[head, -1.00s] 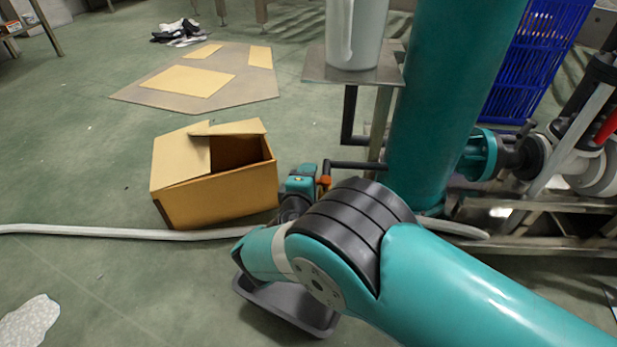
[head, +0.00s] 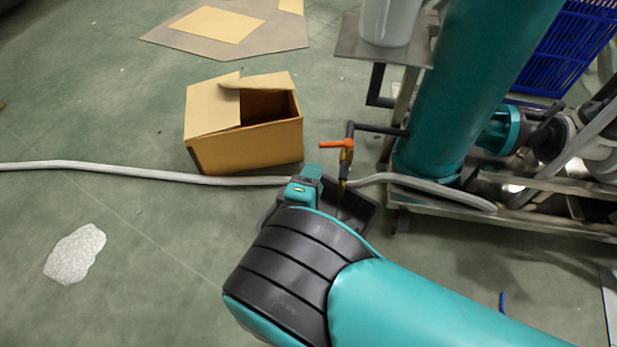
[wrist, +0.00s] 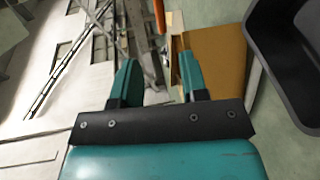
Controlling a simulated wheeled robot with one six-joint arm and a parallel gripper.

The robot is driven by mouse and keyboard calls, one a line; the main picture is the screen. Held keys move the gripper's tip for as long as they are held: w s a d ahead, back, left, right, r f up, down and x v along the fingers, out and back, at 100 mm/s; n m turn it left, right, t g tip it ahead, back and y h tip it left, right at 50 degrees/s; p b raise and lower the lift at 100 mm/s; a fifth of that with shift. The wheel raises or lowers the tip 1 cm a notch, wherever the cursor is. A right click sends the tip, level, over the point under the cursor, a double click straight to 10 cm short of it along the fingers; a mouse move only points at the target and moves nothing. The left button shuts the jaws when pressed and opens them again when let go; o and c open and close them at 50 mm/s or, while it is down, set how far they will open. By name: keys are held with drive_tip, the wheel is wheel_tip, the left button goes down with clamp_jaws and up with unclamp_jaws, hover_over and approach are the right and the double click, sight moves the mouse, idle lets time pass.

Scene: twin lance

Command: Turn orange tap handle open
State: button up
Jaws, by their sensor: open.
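The orange tap handle (head: 336,145) sits crosswise on a brass tap (head: 345,168) at the end of a dark pipe (head: 380,130). In the wrist view, part of the orange handle (wrist: 158,14) shows at the top edge, beyond the gap between my fingers. My gripper (wrist: 157,62) is open, with two teal fingers apart and nothing between them. In the head view, my teal wrist (head: 303,190) is left of and below the tap. The handle appears apart from my fingers.
A dark tub (head: 362,212) stands under the tap, partly behind my arm; it also shows in the wrist view (wrist: 278,75). An open cardboard box (head: 245,145) stands left of the tap. A pale hose (head: 130,172) crosses the floor. A teal column (head: 460,90) stands right.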

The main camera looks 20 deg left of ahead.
drive_tip(key=shift+s+d+r+p, duration=0.1)
drive_tip(key=shift+s+p, duration=0.05)
drive_tip(key=shift+s, duration=0.55)
drive_tip(key=shift+s+d+r+p, duration=0.1)
drive_tip(key=shift+s+p, duration=0.05)
drive_tip(key=shift+s, duration=0.5)
